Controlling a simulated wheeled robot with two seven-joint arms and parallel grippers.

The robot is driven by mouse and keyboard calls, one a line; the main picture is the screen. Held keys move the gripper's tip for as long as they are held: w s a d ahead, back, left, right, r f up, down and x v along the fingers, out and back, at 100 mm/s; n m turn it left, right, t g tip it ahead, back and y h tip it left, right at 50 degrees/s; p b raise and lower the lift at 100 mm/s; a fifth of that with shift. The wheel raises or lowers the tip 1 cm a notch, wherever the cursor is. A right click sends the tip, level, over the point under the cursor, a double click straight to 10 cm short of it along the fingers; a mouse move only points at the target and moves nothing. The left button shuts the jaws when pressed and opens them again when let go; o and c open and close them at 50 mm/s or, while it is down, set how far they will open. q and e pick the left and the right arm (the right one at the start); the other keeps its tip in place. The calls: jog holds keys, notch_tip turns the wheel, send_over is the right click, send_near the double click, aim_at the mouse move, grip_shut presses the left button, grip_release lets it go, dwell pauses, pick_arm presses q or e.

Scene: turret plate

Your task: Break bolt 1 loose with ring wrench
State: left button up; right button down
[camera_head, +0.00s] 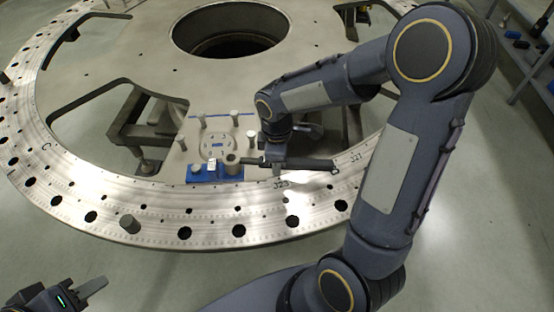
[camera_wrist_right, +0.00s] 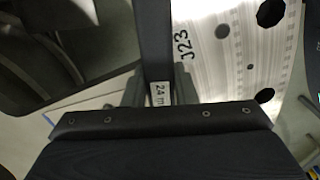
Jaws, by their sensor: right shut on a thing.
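My right gripper (camera_head: 276,160) is shut on the dark ring wrench (camera_head: 312,163), which lies roughly level over the plate's near side. In the right wrist view the wrench (camera_wrist_right: 155,40) runs between the fingers, with a "24 m" label showing. Its ring end (camera_head: 232,160) is at a grey post or bolt head beside the blue block; whether it is fully seated around it is unclear. Several grey bolts (camera_head: 235,116) stand around a small round cover (camera_head: 214,146); I cannot tell which is bolt 1. My left gripper (camera_head: 68,296) is at the lower left, away from the plate, its jaw gap unclear.
The big ring-shaped turret plate (camera_head: 75,188) has holes along its rim and a large round opening (camera_head: 228,32). A blue block (camera_head: 204,178) sits by the bolts. A shelf (camera_head: 530,62) is at the upper right.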

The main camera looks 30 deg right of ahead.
jog(key=shift+r+p, duration=1.1)
jog(key=shift+r, duration=0.35)
notch_tip(320, 180, up, 4)
jog(key=p, duration=0.3)
jog(key=shift+f, duration=0.25)
